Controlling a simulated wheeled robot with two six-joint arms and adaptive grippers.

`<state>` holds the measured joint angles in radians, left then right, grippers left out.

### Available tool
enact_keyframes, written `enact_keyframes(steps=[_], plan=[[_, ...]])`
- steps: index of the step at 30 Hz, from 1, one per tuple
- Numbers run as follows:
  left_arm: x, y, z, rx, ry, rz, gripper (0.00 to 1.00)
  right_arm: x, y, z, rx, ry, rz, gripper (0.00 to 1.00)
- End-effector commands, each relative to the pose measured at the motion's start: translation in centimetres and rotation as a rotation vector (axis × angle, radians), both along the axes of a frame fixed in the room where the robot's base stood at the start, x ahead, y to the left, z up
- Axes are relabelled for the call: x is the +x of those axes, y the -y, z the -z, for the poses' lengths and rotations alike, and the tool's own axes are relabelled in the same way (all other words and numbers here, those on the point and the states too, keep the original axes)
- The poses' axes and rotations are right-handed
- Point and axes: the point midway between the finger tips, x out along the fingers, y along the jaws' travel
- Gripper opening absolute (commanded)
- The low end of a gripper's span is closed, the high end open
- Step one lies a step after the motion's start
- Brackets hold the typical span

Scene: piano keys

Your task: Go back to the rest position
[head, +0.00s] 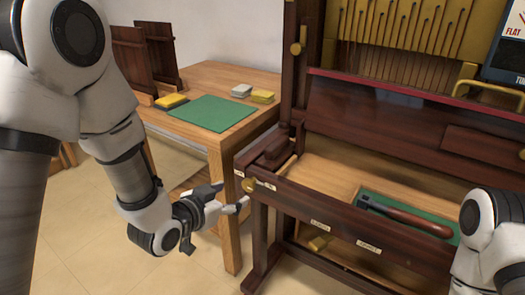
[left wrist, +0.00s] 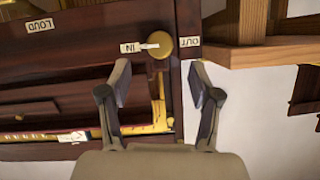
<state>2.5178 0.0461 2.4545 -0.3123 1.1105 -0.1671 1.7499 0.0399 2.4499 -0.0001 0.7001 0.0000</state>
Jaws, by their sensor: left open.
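My left gripper (head: 232,196) is open and empty in the head view, near the left front corner of the dark wooden piano case (head: 340,220). Its fingers point toward a brass knob (head: 249,185) on the front rail. In the left wrist view the two spread fingers (left wrist: 160,82) frame the space below the knob (left wrist: 160,45), which sits between the IN label (left wrist: 131,47) and the OUT label (left wrist: 190,41). Nothing is between the fingers. Part of my right arm (head: 487,240) shows at the lower right of the head view; its gripper is out of view.
A wooden table (head: 235,75) stands behind the left arm, with a green mat (head: 200,113) and small yellow and grey blocks. A hammer-like tool (head: 405,215) lies in the green-lined tray of the case. Open floor shows at the lower left.

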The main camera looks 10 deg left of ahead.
Motion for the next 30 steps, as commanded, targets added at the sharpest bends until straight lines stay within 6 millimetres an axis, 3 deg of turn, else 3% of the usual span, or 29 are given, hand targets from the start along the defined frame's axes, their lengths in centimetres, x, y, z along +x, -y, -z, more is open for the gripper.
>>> enact_keyframes(steps=[2,4,8,9,12,15,19,22,24,27,30], plan=[[-0.2,0.0,0.9,0.0,-0.018,0.0,0.63,0.0,0.0,0.0,0.0,0.0,0.0,0.4],[-0.8,0.0,3.3,0.0,-0.069,0.0,0.63,0.0,0.0,0.0,0.0,0.0,0.0,0.4],[-4.0,-0.1,11.8,0.002,-0.256,-0.008,0.63,0.0,0.0,0.0,0.0,0.0,0.0,0.4],[-5.6,-0.4,14.9,0.006,-0.332,-0.02,0.63,0.0,0.0,0.0,0.0,0.0,0.0,0.4],[-10.2,-1.2,21.4,0.017,-0.524,-0.065,0.63,0.0,0.0,0.0,0.0,0.0,0.0,0.4],[-14.9,-2.0,26.1,0.03,-0.695,-0.117,0.63,0.0,0.0,0.0,0.0,0.0,0.0,0.4],[-20.7,-3.2,30.4,0.048,-0.894,-0.194,0.63,0.0,0.0,0.0,0.0,0.0,0.0,0.4],[-25.1,-4.1,32.5,0.062,-1.046,-0.276,0.63,0.0,0.0,0.0,0.0,0.0,0.0,0.4],[-27.8,-5.3,32.8,0.065,-1.177,-0.401,0.63,0.0,0.0,0.0,0.0,0.0,0.0,0.4],[-28.2,-5.3,28.4,0.055,-1.198,-0.423,0.63,0.0,0.0,-4.4,0.0,-0.001,0.0,0.4],[-28.1,-5.3,25.3,0.055,-1.196,-0.422,0.63,0.1,0.0,-7.5,0.0,0.001,0.0,0.4]])
